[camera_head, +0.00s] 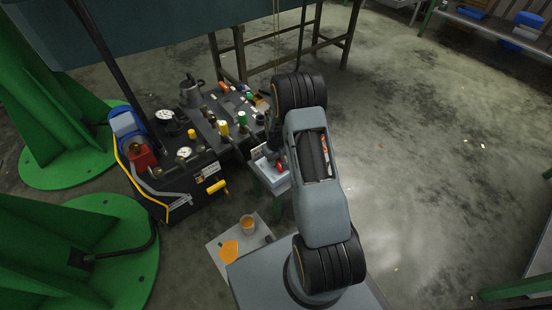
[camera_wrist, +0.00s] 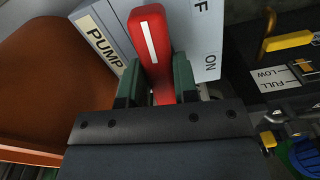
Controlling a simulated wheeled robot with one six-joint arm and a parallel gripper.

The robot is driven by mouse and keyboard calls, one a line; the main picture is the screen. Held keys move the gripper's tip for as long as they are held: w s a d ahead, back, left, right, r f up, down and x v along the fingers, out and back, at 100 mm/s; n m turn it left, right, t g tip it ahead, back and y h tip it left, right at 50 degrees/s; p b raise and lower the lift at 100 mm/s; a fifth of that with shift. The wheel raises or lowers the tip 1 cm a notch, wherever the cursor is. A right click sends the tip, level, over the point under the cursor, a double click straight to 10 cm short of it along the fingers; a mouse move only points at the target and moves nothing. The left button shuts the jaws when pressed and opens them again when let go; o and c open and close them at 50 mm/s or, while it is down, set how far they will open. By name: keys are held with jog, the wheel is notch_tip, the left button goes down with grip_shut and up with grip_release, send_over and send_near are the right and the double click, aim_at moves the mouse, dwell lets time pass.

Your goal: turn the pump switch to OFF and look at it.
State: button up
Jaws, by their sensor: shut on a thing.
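The pump switch is a red handle (camera_wrist: 150,40) with a white line, on a light grey box (camera_wrist: 203,45). The box shows PUMP on the left, ON on the right, and an F at the top edge; the rest of that word is cut off. My gripper (camera_wrist: 157,72) is shut on the red handle, with a green finger on each side. The white line points up and slightly left in the wrist view, not at ON. In the head view the box (camera_head: 269,180) and a bit of the red handle (camera_head: 280,167) show beside my arm, which hides much of the gripper.
A black machine with gauges (camera_head: 184,153) and a bench of coloured knobs (camera_head: 242,118) stand left of the box. Green bases (camera_head: 75,255) fill the left. The floor at right is open.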

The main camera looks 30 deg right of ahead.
jog(key=shift+n, duration=0.6)
jog(key=shift+w, duration=0.1)
jog(key=o, duration=0.9)
notch_tip(320, 180, up, 14)
jog(key=p, duration=0.5)
